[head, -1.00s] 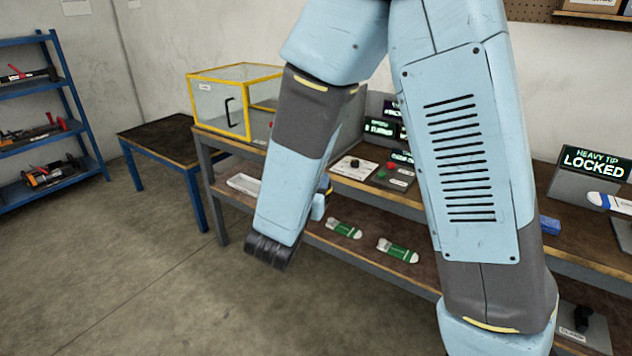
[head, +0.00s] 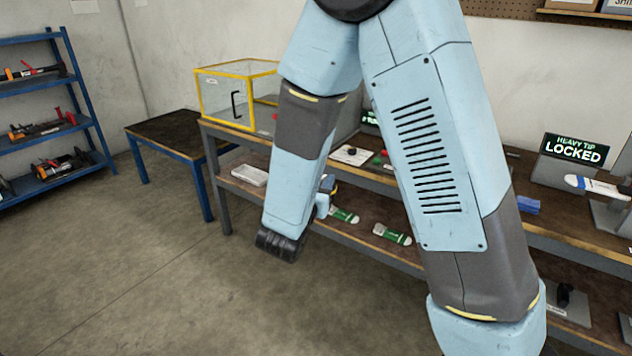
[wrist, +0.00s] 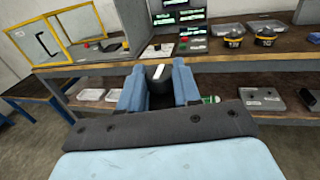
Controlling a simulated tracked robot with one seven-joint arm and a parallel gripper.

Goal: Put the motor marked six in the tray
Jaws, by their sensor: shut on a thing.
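My gripper (wrist: 158,80) is shut on a dark thing with a pale strip on top (wrist: 158,72), held between its two blue fingers in the wrist view. I cannot read a number on it. In the head view my arm hides most of the gripper (head: 325,196). Two dark, rounded motors with yellow bands (wrist: 233,38) (wrist: 265,36) stand on the bench top at right in the wrist view; their marks are too small to read. A pale shallow tray (head: 249,176) lies on the lower shelf at left in the head view, apart from my gripper.
A yellow-framed clear box (head: 238,95) stands on the bench's left end. Green-and-white items (head: 392,234) lie on the lower shelf. A sign (head: 575,149) reads "HEAVY TIP LOCKED". A low blue-legged table (head: 165,133) and blue shelving (head: 92,130) stand left. Floor in front is clear.

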